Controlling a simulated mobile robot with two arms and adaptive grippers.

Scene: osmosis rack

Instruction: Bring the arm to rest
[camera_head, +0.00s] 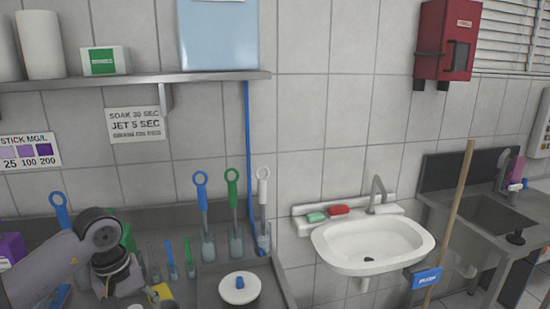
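My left arm comes in from the lower left, in front of the steel counter (180,222). Its grey links and dark joints bend down toward the bottom edge of the picture. No gripper fingers can be made out on it; its end is cut off or hidden low in the frame. My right arm and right gripper do not show.
Brushes with a blue handle (202,190), green handle (233,188) and white handle (263,186) stand in holders at the counter's back. A white lid (239,289) lies in front. A sink (372,243) and a leaning wooden pole (452,210) are to the right.

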